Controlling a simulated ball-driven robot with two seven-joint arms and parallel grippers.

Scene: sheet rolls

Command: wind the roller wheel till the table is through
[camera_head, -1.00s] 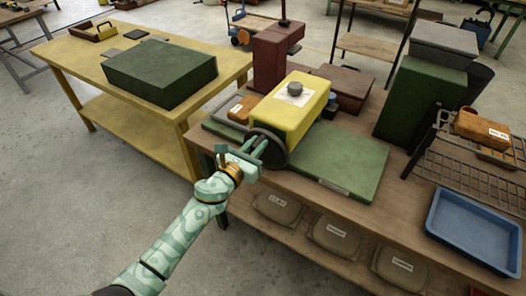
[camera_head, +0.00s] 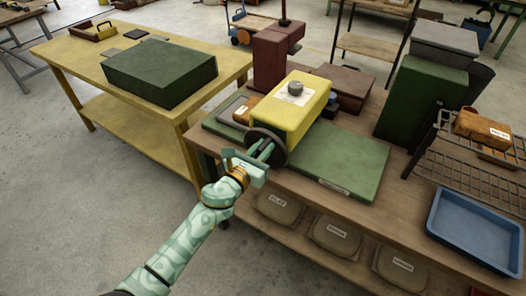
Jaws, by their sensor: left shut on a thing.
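The yellow roller housing (camera_head: 310,112) stands across a flat green table (camera_head: 345,160) on the wooden bench. The green table shows on both sides of the housing. A dark round roller wheel (camera_head: 277,139) is on the housing's near end. My left gripper (camera_head: 264,151) is at the wheel's face, shut on a part of it; the fingers hide the exact grip. An orange-brown block (camera_head: 243,110) lies at the left of the housing, partly hidden by it. My right gripper is not in view.
A yellow table (camera_head: 75,57) with a dark green box (camera_head: 160,70) stands at the left. A tall green box (camera_head: 420,95), a wire rack (camera_head: 465,165) and a blue tray (camera_head: 475,230) are at the bench's right. Open floor lies at the lower left.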

